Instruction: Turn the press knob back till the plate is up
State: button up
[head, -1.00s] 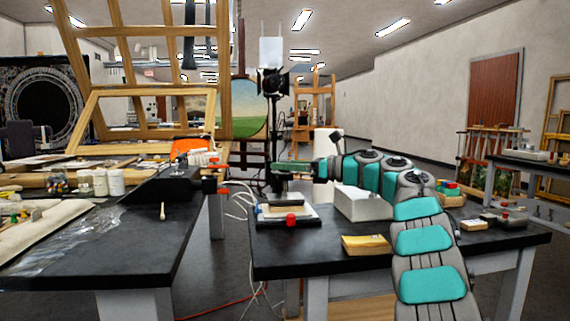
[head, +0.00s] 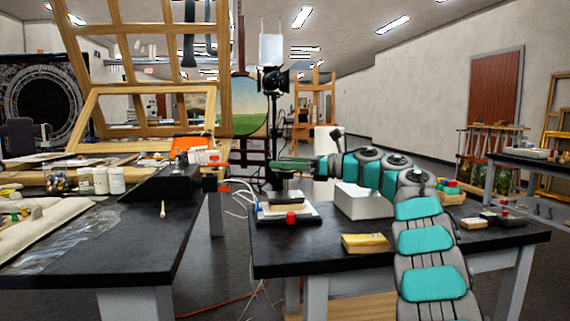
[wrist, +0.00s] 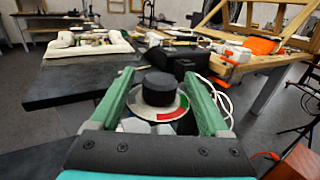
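The press knob (wrist: 158,90) is a black cylinder above a round dial (wrist: 150,112) with white, red and green sectors. In the wrist view it stands between the two green fingers of my gripper (wrist: 160,75). Gaps show on both sides of the knob, so the fingers are open around it and not clamped. In the head view my gripper (head: 290,163) is level above the right table, over a white-based device (head: 305,220) with a dark block on a pale pad and a red knob or button (head: 291,218) in front. The knob is not clear there.
The right black table (head: 320,262) also holds a grey-white box (head: 360,203) and a yellow block (head: 366,243). The left black table (head: 130,245) carries jars and a black device (head: 165,187). A floor gap separates the tables. A lamp stand (head: 272,110) rises behind.

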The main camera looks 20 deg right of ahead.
jog(key=b+v, duration=0.1)
jog(key=v, duration=0.7)
jog(key=shift+w, duration=0.1)
